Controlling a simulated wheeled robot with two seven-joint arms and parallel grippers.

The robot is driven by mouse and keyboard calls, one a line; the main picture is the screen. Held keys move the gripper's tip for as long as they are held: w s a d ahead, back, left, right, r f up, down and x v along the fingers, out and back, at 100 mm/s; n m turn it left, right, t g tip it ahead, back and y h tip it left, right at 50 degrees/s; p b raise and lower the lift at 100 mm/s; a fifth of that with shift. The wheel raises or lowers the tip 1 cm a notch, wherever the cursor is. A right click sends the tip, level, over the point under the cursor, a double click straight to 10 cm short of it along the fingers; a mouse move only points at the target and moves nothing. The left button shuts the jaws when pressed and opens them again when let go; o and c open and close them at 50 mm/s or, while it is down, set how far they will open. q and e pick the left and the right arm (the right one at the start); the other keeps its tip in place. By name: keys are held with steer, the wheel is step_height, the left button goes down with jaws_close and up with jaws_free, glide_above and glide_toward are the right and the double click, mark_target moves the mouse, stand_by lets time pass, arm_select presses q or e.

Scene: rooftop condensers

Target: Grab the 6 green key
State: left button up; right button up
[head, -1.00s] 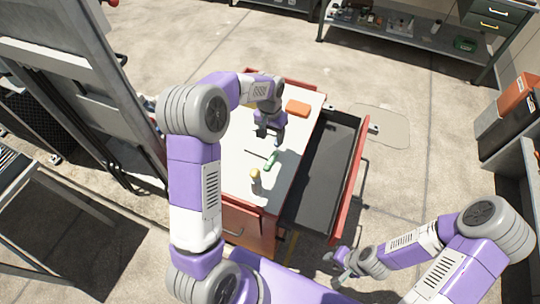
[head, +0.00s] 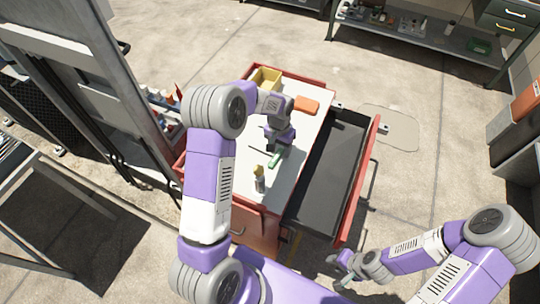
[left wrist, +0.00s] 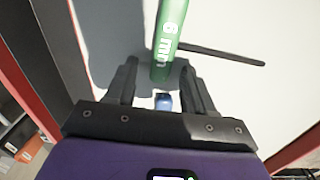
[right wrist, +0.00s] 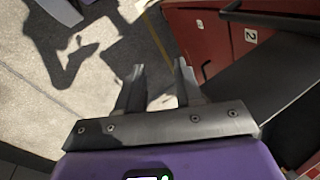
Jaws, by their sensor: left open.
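The green key (left wrist: 168,38) is a green handle with white "6 mm" lettering and a thin dark shaft (left wrist: 222,53), lying on the white top of the red cart. In the head view the green handle (head: 276,157) shows just below my left gripper (head: 273,145). In the left wrist view my left gripper (left wrist: 160,88) is open, and the handle's near end lies between its fingers, with a gap at both sides. My right gripper (right wrist: 157,82) is open and empty, low beside the cart; it also shows in the head view (head: 343,268).
A yellow-topped bottle (head: 260,180) stands on the cart top near the key. An orange box (head: 306,104) and a yellow bin (head: 265,79) are toward the cart's far end. An open, dark drawer (head: 325,175) juts out on the cart's right side.

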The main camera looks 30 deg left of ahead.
arm_select(q)
jaws_close()
